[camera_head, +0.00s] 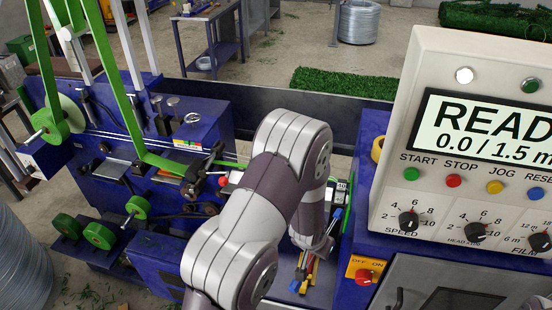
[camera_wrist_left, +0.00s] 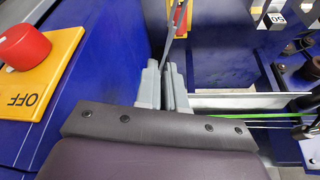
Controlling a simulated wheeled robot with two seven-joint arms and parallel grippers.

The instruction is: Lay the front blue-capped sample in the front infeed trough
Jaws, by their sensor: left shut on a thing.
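My left gripper (camera_wrist_left: 168,88) shows its two grey fingers in the left wrist view, shut on a thin grey sample (camera_wrist_left: 175,46) that sticks out beyond them. In the head view my wrist hides the fingers. A blue piece (camera_head: 336,217) shows just right of my wrist there; I cannot tell whether it is the held sample's cap. Red and yellow pieces (camera_head: 304,277) lie on the blue machine below the wrist; they also show at the top of the wrist view (camera_wrist_left: 180,14). I cannot clearly make out the front infeed trough. My right gripper is not in view.
A yellow plate with a red OFF button (camera_head: 366,276) is close by, and shows in the wrist view (camera_wrist_left: 25,47). A control panel (camera_head: 475,150) stands on the right. Green film (camera_head: 125,95) and rollers (camera_head: 98,235) are on the left. A green wire (camera_wrist_left: 248,117) crosses the wrist view's right side.

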